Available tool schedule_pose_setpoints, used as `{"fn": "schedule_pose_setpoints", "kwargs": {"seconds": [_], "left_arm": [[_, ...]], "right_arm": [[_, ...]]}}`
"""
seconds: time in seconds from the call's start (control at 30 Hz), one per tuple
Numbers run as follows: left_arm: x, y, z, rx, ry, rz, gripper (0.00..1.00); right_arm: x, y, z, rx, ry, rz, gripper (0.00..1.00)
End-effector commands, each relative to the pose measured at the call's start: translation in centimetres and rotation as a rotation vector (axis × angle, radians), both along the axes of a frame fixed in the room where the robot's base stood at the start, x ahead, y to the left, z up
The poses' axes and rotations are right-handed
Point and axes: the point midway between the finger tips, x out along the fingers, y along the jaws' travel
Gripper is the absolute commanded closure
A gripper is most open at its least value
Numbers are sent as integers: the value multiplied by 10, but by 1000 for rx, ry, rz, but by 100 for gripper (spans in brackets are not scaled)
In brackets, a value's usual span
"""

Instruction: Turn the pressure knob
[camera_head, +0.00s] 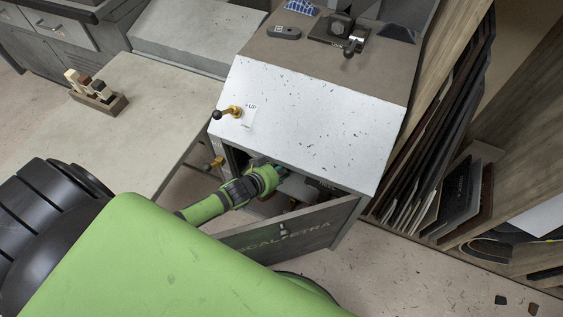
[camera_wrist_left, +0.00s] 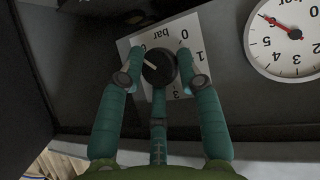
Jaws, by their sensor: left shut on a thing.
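The pressure knob (camera_wrist_left: 158,68) is a round black knob with a pale pointer line, in front of a white scale plate (camera_wrist_left: 186,50) marked "bar" and numbers, in the left wrist view. My left gripper (camera_wrist_left: 160,75) has its teal fingers closed around the knob, one on each side and one below. In the head view my left gripper (camera_head: 270,172) reaches into the open cabinet of the white-topped machine (camera_head: 300,125), and the knob is hidden there. My right gripper is not seen in either view.
A round pressure gauge (camera_wrist_left: 284,40) with a red needle sits right of the knob. The cabinet door (camera_head: 290,235) hangs open below my left arm. A lever (camera_head: 228,113) marked "UP" is on the machine's top left. A table (camera_head: 130,110) stands at left.

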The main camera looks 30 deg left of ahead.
Motion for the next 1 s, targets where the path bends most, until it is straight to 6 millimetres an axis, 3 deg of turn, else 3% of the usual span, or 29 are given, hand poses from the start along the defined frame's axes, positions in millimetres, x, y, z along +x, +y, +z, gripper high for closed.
{"fn": "schedule_pose_setpoints", "kwargs": {"seconds": [0.07, 0.1, 0.13, 0.63, 1.0], "left_arm": [[-7, -4, -7, 0, 19, -5, 98], [-7, -3, -8, 0, 19, -5, 57], [-7, -3, -8, 0, 19, -4, 55], [-5, 0, -2, 0, 8, -2, 55], [-43, 7, 23, 0, 10, -3, 55]], "right_arm": [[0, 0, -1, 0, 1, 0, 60], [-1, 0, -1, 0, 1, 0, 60], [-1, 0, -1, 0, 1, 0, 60], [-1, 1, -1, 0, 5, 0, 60], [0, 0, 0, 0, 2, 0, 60]]}}
